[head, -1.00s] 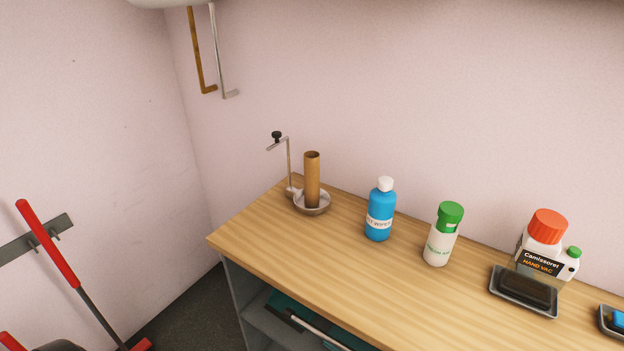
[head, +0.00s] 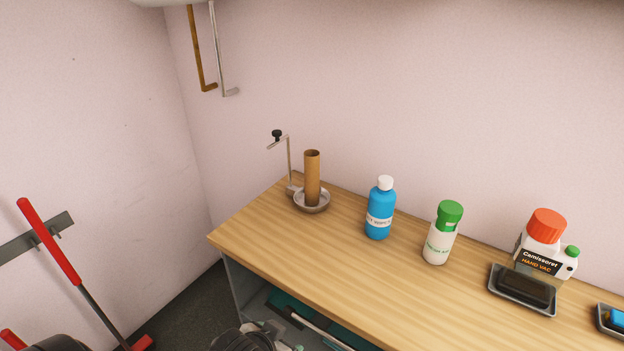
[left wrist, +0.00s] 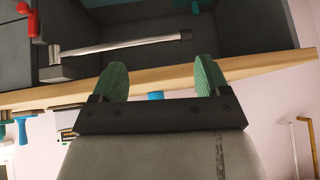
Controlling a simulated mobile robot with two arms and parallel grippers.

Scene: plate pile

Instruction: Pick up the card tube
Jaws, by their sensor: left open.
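The card tube (head: 312,178) is a brown, open-topped cylinder. It stands upright in a shallow round metal dish (head: 325,203) at the far left end of the wooden bench, beside a thin metal post with a black knob (head: 277,134). My left gripper (left wrist: 158,80) shows two green finger pads spread apart with nothing between them, near the bench's edge in the left wrist view. I cannot make out the tube in the left wrist view. My right gripper is not in view.
On the bench (head: 270,245) stand a blue bottle (head: 379,212), a green-capped bottle (head: 443,232), a white jug with an orange cap (head: 545,245) and a black tray (head: 522,301). The bench front left of the blue bottle is clear. Red-handled tools hang left.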

